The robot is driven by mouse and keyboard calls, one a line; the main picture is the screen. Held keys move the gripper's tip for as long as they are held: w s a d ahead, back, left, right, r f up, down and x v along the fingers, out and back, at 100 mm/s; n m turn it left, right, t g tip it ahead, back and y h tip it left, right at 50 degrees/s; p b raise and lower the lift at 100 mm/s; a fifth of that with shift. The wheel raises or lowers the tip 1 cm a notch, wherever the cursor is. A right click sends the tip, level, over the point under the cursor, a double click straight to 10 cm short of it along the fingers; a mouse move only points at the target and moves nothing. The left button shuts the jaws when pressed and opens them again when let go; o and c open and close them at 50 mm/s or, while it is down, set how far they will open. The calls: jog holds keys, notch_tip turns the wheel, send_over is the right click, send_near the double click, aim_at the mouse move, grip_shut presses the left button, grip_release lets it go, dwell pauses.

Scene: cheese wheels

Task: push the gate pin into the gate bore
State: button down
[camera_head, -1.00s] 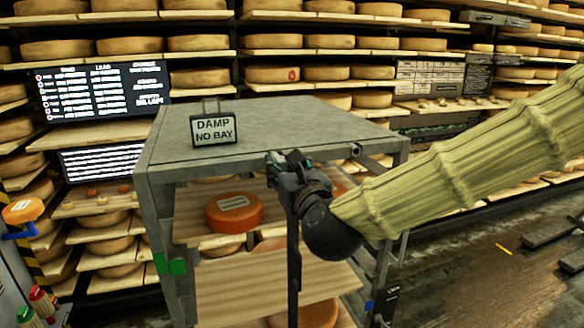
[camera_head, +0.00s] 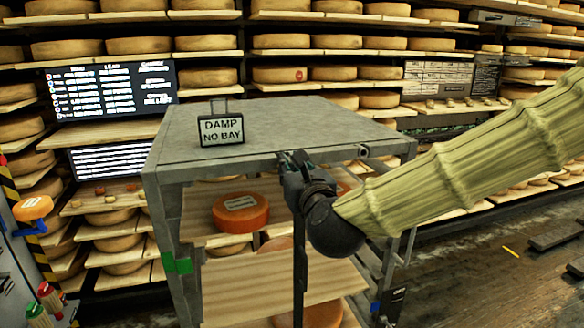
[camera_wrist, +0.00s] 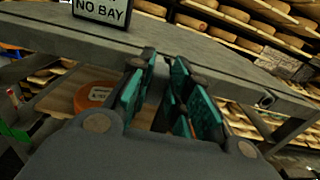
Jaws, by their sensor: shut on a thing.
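My gripper (camera_head: 288,160) is at the front top edge of the grey metal rack (camera_head: 250,118). In the wrist view, its teal-padded fingers (camera_wrist: 172,98) stand in front of the rack's top rail. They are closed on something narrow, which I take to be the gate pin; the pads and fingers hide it. A short round tube with a dark hole (camera_head: 363,152) sits on the same edge to the right of my gripper. It looks like the gate bore and also shows in the wrist view (camera_wrist: 265,101). A gap separates it from the fingers.
A "DAMP NO BAY" sign (camera_head: 221,130) stands on the rack top. An orange cheese wheel (camera_head: 240,212) lies on the shelf below. A dark upright bar (camera_head: 300,270) runs down below my gripper. Shelves of cheese fill the background; open floor is at right.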

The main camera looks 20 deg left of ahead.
jog(key=c, duration=1.3)
grip_release()
jog(key=shift+w, duration=0.1)
jog(key=shift+o, duration=0.2)
